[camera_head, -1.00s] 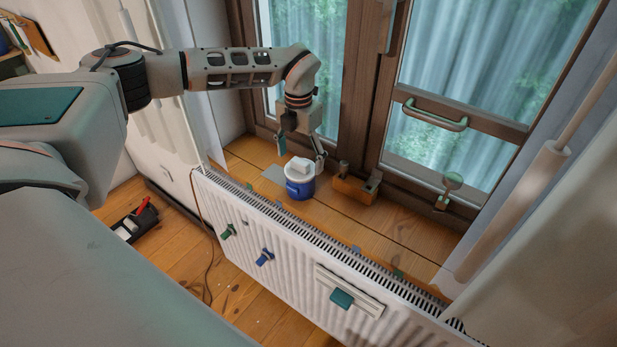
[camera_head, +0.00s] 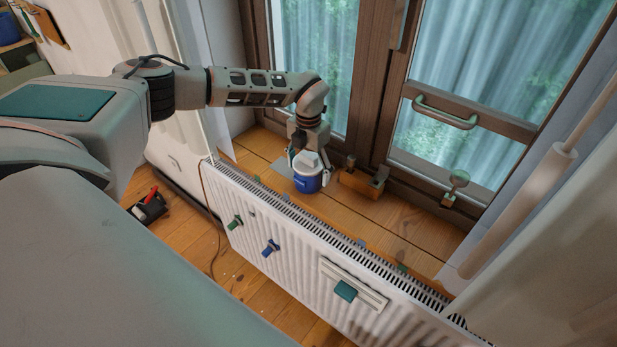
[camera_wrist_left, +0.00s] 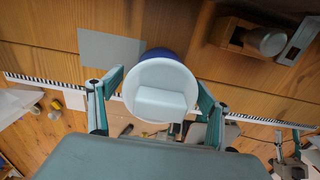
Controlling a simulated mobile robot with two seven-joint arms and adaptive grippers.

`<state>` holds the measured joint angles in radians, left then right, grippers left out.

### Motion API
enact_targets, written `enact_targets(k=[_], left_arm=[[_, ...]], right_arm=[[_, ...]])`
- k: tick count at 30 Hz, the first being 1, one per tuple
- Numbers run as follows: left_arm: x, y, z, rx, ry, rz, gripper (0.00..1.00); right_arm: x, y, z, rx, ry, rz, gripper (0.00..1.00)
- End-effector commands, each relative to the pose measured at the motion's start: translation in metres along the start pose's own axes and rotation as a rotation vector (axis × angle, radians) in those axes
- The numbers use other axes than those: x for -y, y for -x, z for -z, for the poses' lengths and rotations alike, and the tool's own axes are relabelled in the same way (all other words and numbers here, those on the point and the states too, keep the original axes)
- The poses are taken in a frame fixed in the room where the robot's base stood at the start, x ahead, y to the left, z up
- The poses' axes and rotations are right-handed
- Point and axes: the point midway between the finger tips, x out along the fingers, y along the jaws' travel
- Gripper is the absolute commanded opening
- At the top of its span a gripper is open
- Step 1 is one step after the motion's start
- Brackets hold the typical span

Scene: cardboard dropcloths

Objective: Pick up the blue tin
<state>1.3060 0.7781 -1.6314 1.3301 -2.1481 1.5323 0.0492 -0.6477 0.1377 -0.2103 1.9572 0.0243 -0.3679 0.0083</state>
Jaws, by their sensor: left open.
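The blue tin (camera_head: 306,184) has a white lid with a pale block on top and stands upright on the wooden window sill, behind the radiator. In the left wrist view the tin's white top (camera_wrist_left: 156,92) lies between my left gripper's fingers, with a strip of blue side showing behind it. My left gripper (camera_head: 309,171) is down around the tin's upper part, its fingers open on either side of it. Whether a finger touches the tin I cannot tell. My right gripper is not in view.
A small wooden box (camera_head: 361,183) with a cylinder stands close to the tin's right. A grey flat sheet (camera_wrist_left: 111,47) lies on the sill. The white radiator (camera_head: 285,245) runs along the sill's front, and the window frame is behind. Bare sill (camera_head: 408,222) lies further right.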

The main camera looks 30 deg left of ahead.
Motion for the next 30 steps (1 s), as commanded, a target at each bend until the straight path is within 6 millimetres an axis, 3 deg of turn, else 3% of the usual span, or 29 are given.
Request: enact_targets(k=[1,6,20,24,30], left_arm=[[0.0,0.0,0.0,0.0,0.0,0.0,0.72],[0.0,0.0,0.0,0.0,0.0,0.0,0.32],[0.0,0.002,0.0,0.001,0.0,0.0,0.32],[0.0,0.005,-0.001,0.001,0.0,0.0,0.17],[0.0,0.016,-0.001,0.002,0.001,0.0,0.17]], right_arm=[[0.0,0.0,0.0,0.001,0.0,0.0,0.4],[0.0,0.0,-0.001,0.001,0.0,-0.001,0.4],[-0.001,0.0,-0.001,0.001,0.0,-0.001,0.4],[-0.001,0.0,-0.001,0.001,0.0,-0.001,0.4],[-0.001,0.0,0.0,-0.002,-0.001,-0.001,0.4]])
